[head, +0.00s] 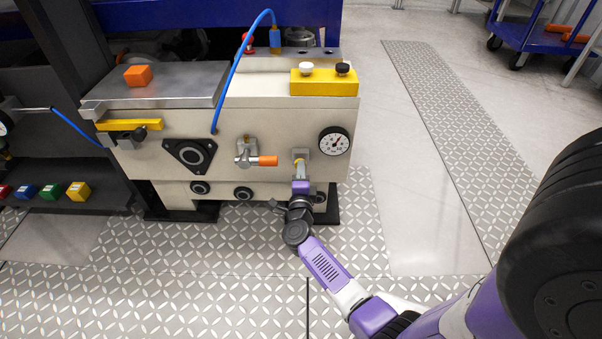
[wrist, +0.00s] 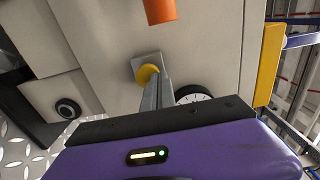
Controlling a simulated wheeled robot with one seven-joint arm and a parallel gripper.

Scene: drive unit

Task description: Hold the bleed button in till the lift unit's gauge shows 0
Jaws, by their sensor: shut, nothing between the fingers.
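The lift unit (head: 232,124) is a beige cabinet with a steel top. Its round gauge (head: 334,141) is on the front at the right; the needle seems to point to the upper right, but the numbers are too small to read surely. The gauge is mostly hidden in the wrist view (wrist: 192,96). The yellow bleed button (wrist: 147,75) sits on a square grey plate (wrist: 150,62), left of and below the gauge in the head view. My gripper (head: 300,166) is shut and empty, its fingertips at the button and partly covering it. I cannot tell how far the button is in.
An orange-handled valve (head: 262,161) is just left of the button. A yellow block (head: 324,82) with a white and a black knob is above the gauge. A blue hose (head: 235,70) loops to the front. An orange cube (head: 138,75) lies on top.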

